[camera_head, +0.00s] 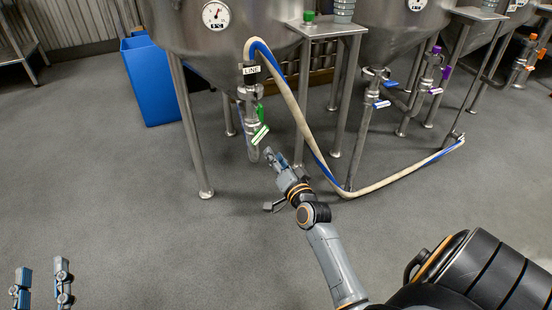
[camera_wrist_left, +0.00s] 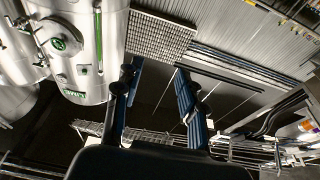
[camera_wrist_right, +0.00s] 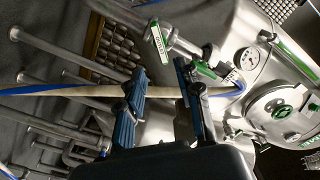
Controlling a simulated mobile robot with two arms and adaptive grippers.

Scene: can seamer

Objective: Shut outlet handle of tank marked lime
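The tank marked lime is the steel cone-bottomed tank (camera_head: 225,45) at the upper middle of the head view, with a black-and-white label (camera_head: 251,70) on its outlet pipe. Low on that pipe is a green handle with a white tag (camera_head: 260,134), slanting out to the right; a second green part (camera_head: 260,114) is just above. The tagged handle also shows in the right wrist view (camera_wrist_right: 159,41). My right gripper (camera_head: 271,154) is open, just below and right of the handle, apart from it. My left gripper (camera_head: 42,272) is open and empty at the lower left.
A cream and blue hose (camera_head: 297,115) loops from the outlet to the floor and crosses the right wrist view behind the fingers. Tank legs (camera_head: 190,135), a steel stand (camera_head: 304,95) and a blue bin (camera_head: 150,85) stand around. The floor in front is clear.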

